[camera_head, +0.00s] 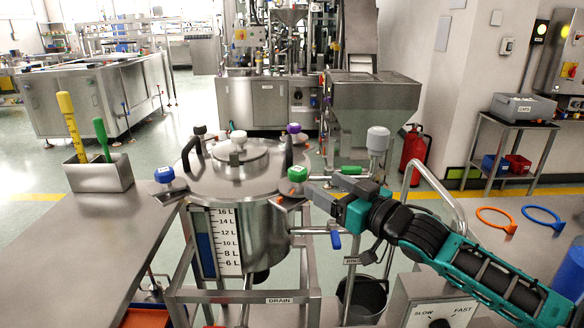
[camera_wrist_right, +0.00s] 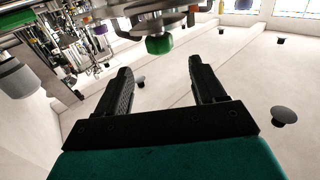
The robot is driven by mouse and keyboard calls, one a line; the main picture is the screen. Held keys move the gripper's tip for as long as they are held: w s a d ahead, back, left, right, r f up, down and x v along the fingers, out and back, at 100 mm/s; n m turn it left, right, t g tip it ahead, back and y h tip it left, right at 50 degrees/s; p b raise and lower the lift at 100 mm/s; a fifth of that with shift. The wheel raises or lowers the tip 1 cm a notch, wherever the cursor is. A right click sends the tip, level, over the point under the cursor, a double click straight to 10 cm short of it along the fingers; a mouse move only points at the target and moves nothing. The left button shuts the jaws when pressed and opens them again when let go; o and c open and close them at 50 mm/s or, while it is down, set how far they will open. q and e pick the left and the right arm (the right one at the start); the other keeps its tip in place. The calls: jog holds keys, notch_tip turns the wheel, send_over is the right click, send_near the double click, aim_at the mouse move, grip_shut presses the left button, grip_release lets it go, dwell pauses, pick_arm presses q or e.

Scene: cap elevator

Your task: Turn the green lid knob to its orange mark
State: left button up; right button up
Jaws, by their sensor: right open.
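The green lid knob (camera_head: 297,173) is at the right rim of the round steel vessel lid (camera_head: 238,172). My right gripper (camera_head: 318,191) is just right of the green knob, with its fingers pointing toward the vessel. In the right wrist view the green knob (camera_wrist_right: 159,45) shows beyond the open fingertips (camera_wrist_right: 160,67), roughly centred between them. No contact shows, and the gripper is empty. A small orange patch (camera_head: 279,200) shows below the knob; I cannot tell if it is the mark. My left gripper is out of view.
Other lid knobs are blue (camera_head: 164,175), purple (camera_head: 293,128) and black (camera_head: 199,130). Dark lid handles (camera_head: 288,152) stand near the green knob. A curved steel pipe (camera_head: 440,180) rises behind my right arm. A steel bench (camera_head: 110,225) is at left.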

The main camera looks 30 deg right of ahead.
aim_at(291, 168)
jog(key=w, duration=0.3)
jog(key=w+a, duration=0.1)
jog(key=w, duration=0.5)
jog(key=shift+w+a, duration=0.2)
jog(key=shift+w, duration=0.05)
jog(key=shift+w+a, duration=0.15)
jog(key=shift+w, duration=0.85)
jog(key=shift+f, duration=0.1)
jog(key=shift+c, duration=0.5)
